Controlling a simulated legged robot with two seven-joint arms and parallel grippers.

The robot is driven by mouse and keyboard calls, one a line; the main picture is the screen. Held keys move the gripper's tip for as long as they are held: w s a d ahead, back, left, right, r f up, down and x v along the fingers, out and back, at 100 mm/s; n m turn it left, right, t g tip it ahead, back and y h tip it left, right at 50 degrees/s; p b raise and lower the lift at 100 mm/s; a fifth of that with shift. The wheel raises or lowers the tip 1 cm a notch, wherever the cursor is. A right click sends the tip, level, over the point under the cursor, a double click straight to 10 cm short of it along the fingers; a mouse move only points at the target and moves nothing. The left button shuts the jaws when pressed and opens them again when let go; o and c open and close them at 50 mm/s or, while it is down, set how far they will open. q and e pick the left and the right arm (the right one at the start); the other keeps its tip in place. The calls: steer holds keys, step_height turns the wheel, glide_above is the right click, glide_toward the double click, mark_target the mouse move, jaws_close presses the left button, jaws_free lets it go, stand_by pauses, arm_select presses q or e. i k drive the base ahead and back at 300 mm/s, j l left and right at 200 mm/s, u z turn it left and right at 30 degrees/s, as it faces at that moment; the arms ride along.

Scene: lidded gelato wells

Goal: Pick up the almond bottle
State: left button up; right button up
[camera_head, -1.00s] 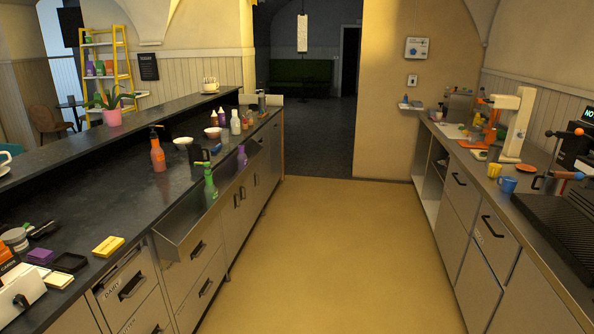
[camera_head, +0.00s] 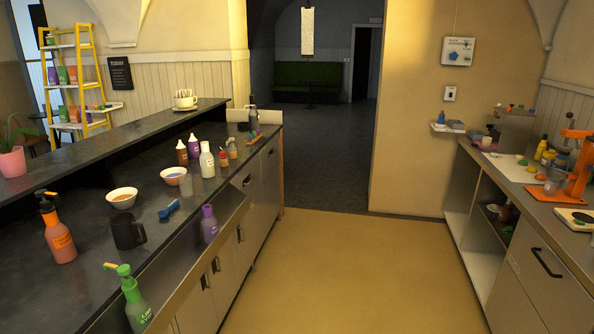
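Several bottles stand on and along the dark left counter, and I cannot read which label says almond. A white bottle (camera_head: 207,160) stands upright near the far end. A brown bottle (camera_head: 182,153) and a purple bottle (camera_head: 194,146) with pale tops stand just behind it. An orange pump bottle (camera_head: 60,235) stands at the near left. A green bottle (camera_head: 136,304) and another purple bottle (camera_head: 209,225) stand in the metal rail along the counter's front. Neither of my grippers is in view.
Two bowls (camera_head: 122,198), a dark mug (camera_head: 128,233) and a blue scoop (camera_head: 168,209) lie among the bottles. The yellow floor (camera_head: 310,270) between the left counter and right counter is clear. An orange juicer (camera_head: 575,165) stands on the right.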

mark_target(206, 158)
steer(key=i+u, duration=0.1)
steer(key=i, duration=0.4)
steer(key=i+l+u, duration=0.15)
steer(key=i, duration=0.3)
steer(key=i+l+u, duration=0.1)
steer(key=i, duration=0.4)
steer(key=i+l+u, duration=0.15)
steer(key=i, duration=0.3)
steer(key=i+l+u, duration=0.1)
steer(key=i+u, duration=0.3)
steer(key=i+l+u, duration=0.25)
steer(key=i+u, duration=0.15)
steer(key=i+l+u, duration=0.8)
steer(key=i+l, duration=0.05)
